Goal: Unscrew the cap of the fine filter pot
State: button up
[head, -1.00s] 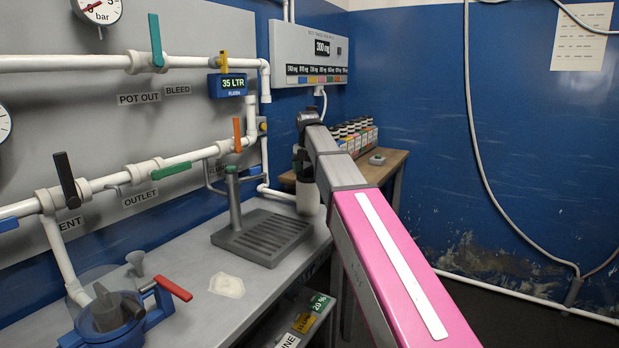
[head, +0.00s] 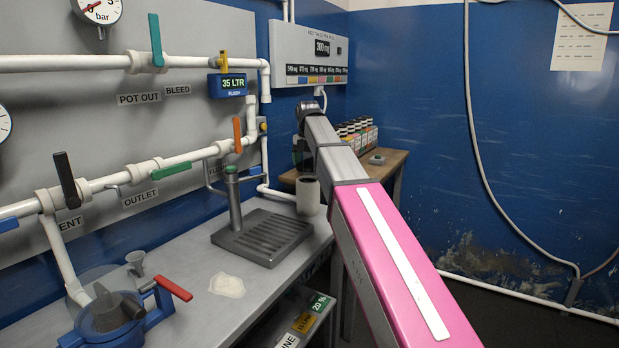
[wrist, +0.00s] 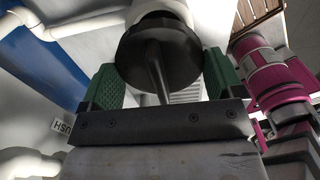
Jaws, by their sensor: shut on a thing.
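My gripper (wrist: 161,84) has green finger pads on either side of a round black cap (wrist: 184,50) with a raised bar across it, and is shut on the cap. The white body of the fine filter pot (wrist: 158,7) shows beyond the cap in the wrist view. In the head view the pot (head: 308,197) stands upright at the bench's far end, below my gripper (head: 301,155). Its top shows a dark opening, and the cap seems to be above it. My arm hides part of the gripper and the cap there.
A grey drain stand (head: 262,238) with an upright post is left of the pot. A blue housing (head: 110,325) with a red handle (head: 173,289) sits front left. Pipes and valves line the left wall. A wooden table (head: 385,165) with several bottles stands behind my arm.

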jog(key=shift+r, duration=1.1)
jog(key=shift+f, duration=0.1)
